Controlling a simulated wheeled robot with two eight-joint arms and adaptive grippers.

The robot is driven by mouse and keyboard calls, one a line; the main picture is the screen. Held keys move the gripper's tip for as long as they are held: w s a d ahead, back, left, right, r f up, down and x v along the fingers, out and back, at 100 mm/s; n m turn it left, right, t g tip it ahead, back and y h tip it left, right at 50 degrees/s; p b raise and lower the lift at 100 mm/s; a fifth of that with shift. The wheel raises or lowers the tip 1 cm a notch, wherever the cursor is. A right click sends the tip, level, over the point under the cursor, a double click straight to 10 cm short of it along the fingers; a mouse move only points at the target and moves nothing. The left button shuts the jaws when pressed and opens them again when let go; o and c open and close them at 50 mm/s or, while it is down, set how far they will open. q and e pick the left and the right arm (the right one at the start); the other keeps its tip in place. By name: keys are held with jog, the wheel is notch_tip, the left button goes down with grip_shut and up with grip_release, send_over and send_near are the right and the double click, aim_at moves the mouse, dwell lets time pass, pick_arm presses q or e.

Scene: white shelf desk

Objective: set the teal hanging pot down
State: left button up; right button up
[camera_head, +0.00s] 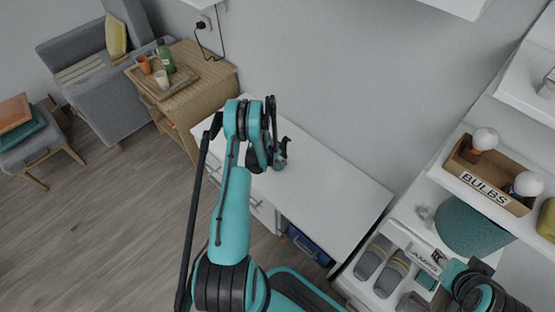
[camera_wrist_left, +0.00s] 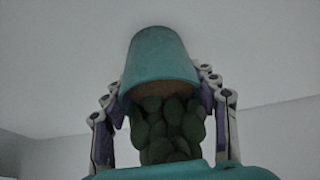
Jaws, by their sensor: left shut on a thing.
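The teal hanging pot (camera_wrist_left: 160,58) is in the left wrist view, its base toward the top of the picture and its rim toward me. Dark green rounded leaves (camera_wrist_left: 170,130) spill from the rim. My left gripper (camera_wrist_left: 162,88) is shut on the pot, one finger on each side. In the head view my left gripper (camera_head: 279,157) is over the white desk top (camera_head: 335,195). There the arm largely hides the pot, and I cannot tell whether it touches the desk. My right gripper is not seen; only part of my right arm shows at bottom right.
The desk's right part is clear. At right, shelves hold a BULBS box (camera_head: 484,192), a ribbed teal container (camera_head: 470,226) and grey slippers (camera_head: 390,278). A wooden side table (camera_head: 212,80) with a bottle (camera_head: 165,56) and cups stands beyond the desk's left end.

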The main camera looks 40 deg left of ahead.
pick_arm(q)
jog(key=o, duration=1.5)
jog(key=shift+f, duration=0.15)
jog(key=shift+o, duration=0.2)
